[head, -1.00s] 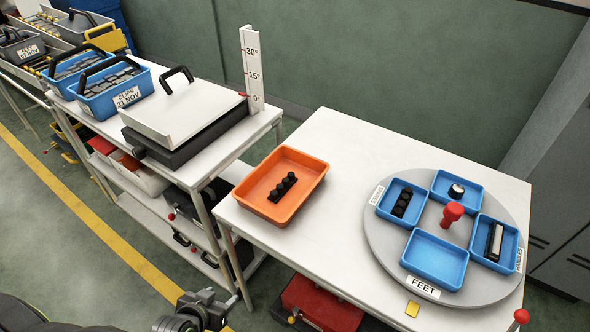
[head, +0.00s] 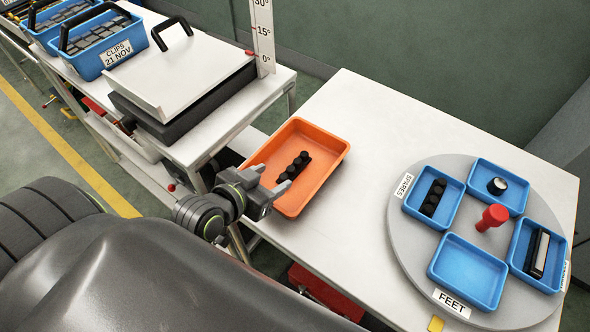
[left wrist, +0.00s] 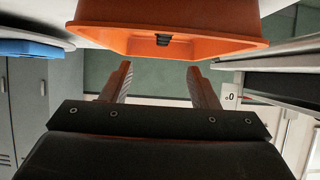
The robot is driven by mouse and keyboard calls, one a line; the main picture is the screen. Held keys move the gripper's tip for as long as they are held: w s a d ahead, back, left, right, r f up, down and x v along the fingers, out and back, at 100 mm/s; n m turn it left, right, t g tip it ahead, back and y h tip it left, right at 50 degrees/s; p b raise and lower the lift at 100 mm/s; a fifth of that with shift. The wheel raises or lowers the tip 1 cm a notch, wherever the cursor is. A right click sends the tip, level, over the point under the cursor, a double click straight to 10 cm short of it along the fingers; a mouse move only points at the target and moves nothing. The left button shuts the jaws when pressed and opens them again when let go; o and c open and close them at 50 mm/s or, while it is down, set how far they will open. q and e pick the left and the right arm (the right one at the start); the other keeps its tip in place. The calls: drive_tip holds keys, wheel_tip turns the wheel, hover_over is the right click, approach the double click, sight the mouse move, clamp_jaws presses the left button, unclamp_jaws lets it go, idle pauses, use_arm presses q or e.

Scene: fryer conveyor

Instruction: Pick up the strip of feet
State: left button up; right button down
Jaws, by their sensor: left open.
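The strip of feet, a short black strip with several round black knobs (head: 293,168), lies in the orange tray (head: 331,157) on the white table. My left gripper (head: 278,189) is at the tray's near left edge, open and empty, apart from the strip. In the left wrist view the two fingers (left wrist: 160,82) stand apart, with the orange tray (left wrist: 165,38) just beyond them. A small dark piece of the strip (left wrist: 162,40) shows over the tray there. My right gripper is not in view.
A grey turntable (head: 410,253) holds blue trays, with an empty one (head: 466,270) by the FEET label (head: 452,303) and a red knob (head: 492,217) at its centre. A bench with a white lidded plate (head: 175,68) and angle gauge (head: 262,35) stands left.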

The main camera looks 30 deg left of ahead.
sight(294, 164)
use_arm(q)
drive_tip(key=x, duration=0.6)
drive_tip(key=shift+w, duration=0.15)
drive_tip(key=shift+a+f+p+x, duration=0.1)
drive_tip(key=shift+f+p+x, duration=0.05)
drive_tip(key=shift+x, duration=1.2)
drive_tip(key=shift+a+f+p+x, duration=0.1)
drive_tip(key=shift+p+x, duration=0.05)
drive_tip(key=shift+x, duration=1.15)
drive_tip(key=shift+c, duration=0.4)
drive_tip(key=c, duration=1)
drive_tip(key=shift+r, duration=0.1)
